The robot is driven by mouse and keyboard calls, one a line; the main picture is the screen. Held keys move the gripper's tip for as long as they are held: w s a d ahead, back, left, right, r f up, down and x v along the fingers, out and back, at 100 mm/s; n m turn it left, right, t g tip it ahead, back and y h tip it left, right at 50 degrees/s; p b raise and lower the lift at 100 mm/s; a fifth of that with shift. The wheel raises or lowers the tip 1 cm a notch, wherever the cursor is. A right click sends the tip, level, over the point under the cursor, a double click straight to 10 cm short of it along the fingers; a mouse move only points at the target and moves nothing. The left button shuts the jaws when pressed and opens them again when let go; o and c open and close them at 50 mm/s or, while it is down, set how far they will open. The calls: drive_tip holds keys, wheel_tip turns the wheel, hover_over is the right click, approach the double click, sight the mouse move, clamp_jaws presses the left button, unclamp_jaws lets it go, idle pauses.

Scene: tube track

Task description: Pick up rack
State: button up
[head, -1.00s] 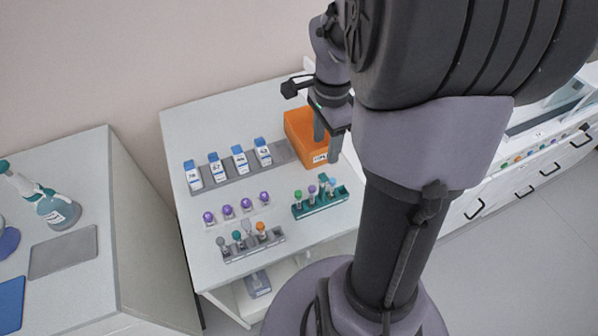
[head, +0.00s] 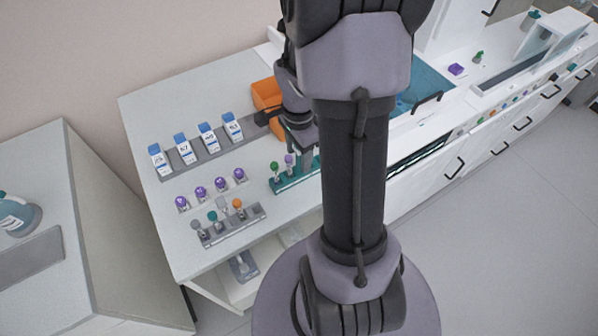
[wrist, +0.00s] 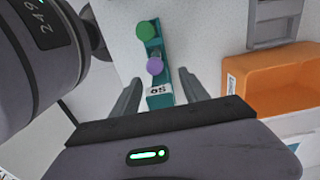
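A teal rack (head: 283,184) holds a green-capped tube (head: 274,167) and a purple-capped tube (head: 289,160) on the table's right side. My arm hides its right end. In the wrist view the teal rack (wrist: 166,88) runs between the spread fingers, with a white label at its near end. My gripper (wrist: 159,78) is open above this end; I cannot tell whether the fingers touch it. In the head view my gripper is mostly hidden. A grey rack (head: 232,229) with grey, teal and orange caps stands at the table's front.
An orange bin (head: 265,93) is behind the teal rack; it also shows right of my gripper in the wrist view (wrist: 275,88). Several blue-capped bottles stand on a grey strip (head: 211,147). Purple-capped tubes (head: 220,184) stand in a row.

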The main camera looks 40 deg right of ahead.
clamp_jaws()
drive_tip(key=shift+r, duration=0.15)
